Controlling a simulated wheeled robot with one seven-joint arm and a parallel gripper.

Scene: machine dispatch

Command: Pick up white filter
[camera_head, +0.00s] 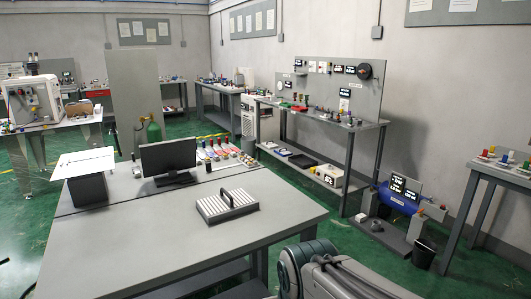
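A white ribbed block in a dark frame, with a dark arched handle, lies flat on the grey table (130,245) in front of me. It looks like the white filter (225,207). It sits right of the table's middle, in front of the monitor, with nothing touching it. Grey rounded links of my own arm show at the bottom edge, right of the table's front. My gripper is not in view.
A black monitor (168,158) stands behind the filter. A dark box with a white top (84,163) is at left. Several small coloured parts lie at the table's back right. A workbench with a panel (335,95) stands beyond, right. Green floor (335,222) lies between.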

